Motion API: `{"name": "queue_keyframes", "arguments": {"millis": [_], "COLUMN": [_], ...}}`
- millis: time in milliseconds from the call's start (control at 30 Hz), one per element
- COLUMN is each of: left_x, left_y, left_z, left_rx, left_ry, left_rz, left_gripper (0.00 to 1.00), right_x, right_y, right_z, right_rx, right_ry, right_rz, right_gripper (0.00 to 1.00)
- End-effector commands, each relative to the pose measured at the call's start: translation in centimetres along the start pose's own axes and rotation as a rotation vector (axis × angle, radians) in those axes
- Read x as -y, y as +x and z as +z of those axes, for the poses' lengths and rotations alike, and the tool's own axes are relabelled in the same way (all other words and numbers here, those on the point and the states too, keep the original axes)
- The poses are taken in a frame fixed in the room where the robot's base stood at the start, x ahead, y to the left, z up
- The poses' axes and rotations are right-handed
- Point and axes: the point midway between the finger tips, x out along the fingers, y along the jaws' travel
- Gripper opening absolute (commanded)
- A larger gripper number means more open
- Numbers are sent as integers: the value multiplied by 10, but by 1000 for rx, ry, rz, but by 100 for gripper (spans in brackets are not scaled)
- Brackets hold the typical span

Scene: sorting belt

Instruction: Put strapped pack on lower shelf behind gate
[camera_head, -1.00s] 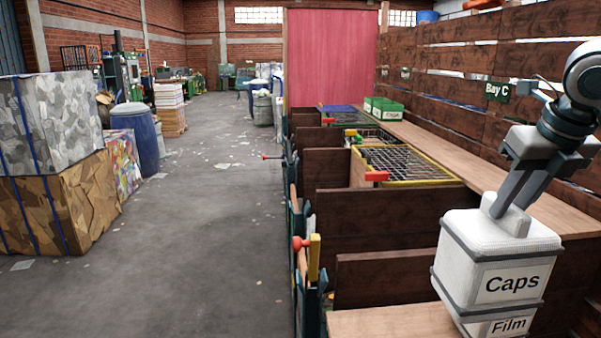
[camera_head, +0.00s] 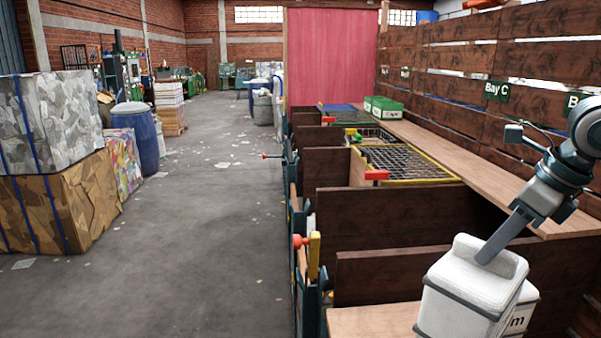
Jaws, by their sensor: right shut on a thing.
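The strapped pack (camera_head: 462,296) is a white block with dark straps, at the lower right. A second white box with a label ending in "m" shows behind its right side. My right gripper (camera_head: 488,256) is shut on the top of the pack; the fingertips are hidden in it. The pack is tilted a little and hangs over or near the wooden shelf (camera_head: 372,320) at the bottom; I cannot tell whether they touch. A gate with a red knob and yellow handle (camera_head: 314,256) stands at the left of the nearest bay. My left gripper is not in view.
Brown wooden partitions (camera_head: 390,272) divide the bays along the right. A long wooden ledge (camera_head: 440,158) runs above them, with green boxes (camera_head: 384,109) at the far end. Wire-mesh trays (camera_head: 408,162) lie in farther bays.

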Motion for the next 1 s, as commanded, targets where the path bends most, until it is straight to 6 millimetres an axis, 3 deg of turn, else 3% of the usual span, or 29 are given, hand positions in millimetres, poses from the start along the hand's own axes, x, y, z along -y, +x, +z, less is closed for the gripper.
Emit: {"name": "queue_keyframes", "arguments": {"millis": [1000], "left_x": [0], "left_y": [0], "left_z": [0], "left_rx": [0], "left_ry": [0], "left_rz": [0], "left_gripper": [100], "right_x": [-104], "right_y": [149], "right_z": [-58], "right_rx": [2], "right_ry": [-1459], "right_rz": [609], "right_gripper": [0]}}
